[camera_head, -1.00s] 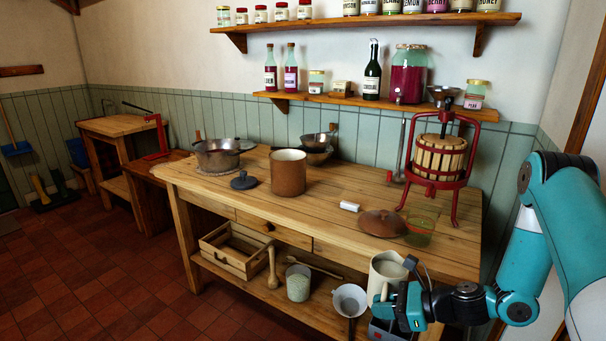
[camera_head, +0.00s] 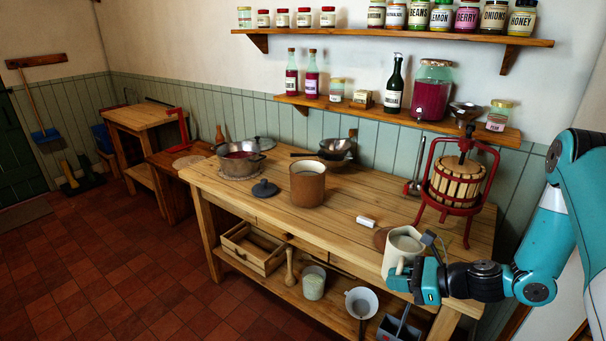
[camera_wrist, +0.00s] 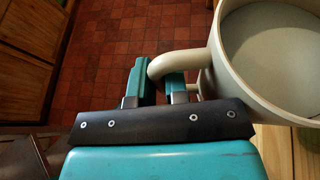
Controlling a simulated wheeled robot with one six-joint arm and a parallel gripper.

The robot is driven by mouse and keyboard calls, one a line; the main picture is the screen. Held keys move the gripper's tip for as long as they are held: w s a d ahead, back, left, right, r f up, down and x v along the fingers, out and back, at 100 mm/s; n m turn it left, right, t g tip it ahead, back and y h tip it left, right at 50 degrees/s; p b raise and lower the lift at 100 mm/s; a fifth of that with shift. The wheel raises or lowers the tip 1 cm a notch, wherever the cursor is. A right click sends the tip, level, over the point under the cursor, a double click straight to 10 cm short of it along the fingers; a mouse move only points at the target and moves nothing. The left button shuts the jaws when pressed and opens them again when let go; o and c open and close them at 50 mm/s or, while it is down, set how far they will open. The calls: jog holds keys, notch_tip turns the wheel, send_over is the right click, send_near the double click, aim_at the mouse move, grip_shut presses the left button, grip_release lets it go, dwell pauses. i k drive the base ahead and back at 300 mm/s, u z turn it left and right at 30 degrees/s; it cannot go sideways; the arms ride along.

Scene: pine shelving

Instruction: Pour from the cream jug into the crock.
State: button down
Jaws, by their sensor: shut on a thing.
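The cream jug (camera_head: 400,262) is a pale, upright vessel at the table's front right edge in the head view. My gripper (camera_head: 405,274) is shut on its handle. In the wrist view the jug (camera_wrist: 225,75) fills the upper right, with a flat pale grey surface inside. Its handle (camera_wrist: 172,60) passes between the fingers of my gripper (camera_wrist: 158,82). The crock (camera_head: 307,188) is a brown cylinder with a pale inside. It stands upright on the table, left of and beyond the jug, clearly apart from it. Its contents are hard to make out.
A white block (camera_head: 366,221) lies between crock and jug. A brown lid (camera_head: 381,238) is partly hidden behind the jug. A red-framed press (camera_head: 458,180) stands at right. A dark lid (camera_head: 264,188) and a pot with red contents (camera_head: 240,163) are left of the crock.

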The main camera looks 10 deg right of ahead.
aim_at(308, 177)
jog(key=i, duration=1.4)
